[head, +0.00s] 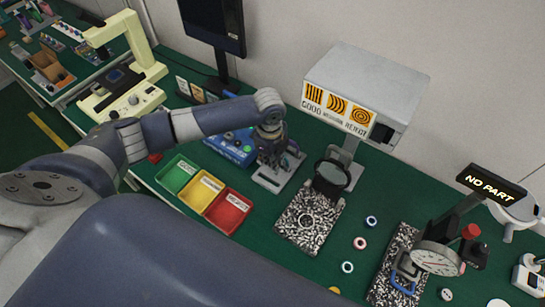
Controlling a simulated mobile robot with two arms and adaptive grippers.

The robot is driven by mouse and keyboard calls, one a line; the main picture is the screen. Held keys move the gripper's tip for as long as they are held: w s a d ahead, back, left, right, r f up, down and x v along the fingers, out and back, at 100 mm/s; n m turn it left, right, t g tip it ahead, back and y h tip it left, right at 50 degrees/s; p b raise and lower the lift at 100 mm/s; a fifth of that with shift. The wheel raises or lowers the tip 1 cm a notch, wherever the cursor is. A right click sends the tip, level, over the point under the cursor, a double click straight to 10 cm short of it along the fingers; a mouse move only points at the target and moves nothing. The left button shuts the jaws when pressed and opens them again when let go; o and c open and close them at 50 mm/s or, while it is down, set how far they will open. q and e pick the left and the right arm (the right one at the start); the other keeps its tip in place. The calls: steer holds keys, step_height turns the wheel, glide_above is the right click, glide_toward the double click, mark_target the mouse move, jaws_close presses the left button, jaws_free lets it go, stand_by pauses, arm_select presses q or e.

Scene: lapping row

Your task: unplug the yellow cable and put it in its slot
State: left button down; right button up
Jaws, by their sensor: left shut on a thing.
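My left arm reaches in from the left across the bench. Its gripper (272,155) points down over a small grey stand, just right of a blue box (232,147) with small fittings on top. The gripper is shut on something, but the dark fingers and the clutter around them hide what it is. I cannot make out the yellow cable, its plug or its slot anywhere in this view. My right gripper is not in view.
Green, yellow and red trays (229,212) stand left of centre. A grey inspection unit (367,90) stands behind a speckled plate (310,218). Small rings lie right of it. A dial gauge (437,257) and a NO PART sign (490,186) are at right. A monitor (213,22) stands behind.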

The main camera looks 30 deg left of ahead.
arm_select(q)
steer(key=shift+f+b, duration=0.6)
steer(key=shift+f, duration=0.15)
step_height(320, 180, down, 4)
steer(key=shift+f+b, duration=0.1)
steer(key=shift+b, duration=1.05)
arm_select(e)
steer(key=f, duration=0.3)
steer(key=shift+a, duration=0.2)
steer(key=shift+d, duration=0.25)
arm_select(q)
steer(key=shift+p, duration=0.35)
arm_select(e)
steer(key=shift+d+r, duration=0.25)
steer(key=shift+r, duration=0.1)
arm_select(q)
steer(key=shift+p, duration=0.35)
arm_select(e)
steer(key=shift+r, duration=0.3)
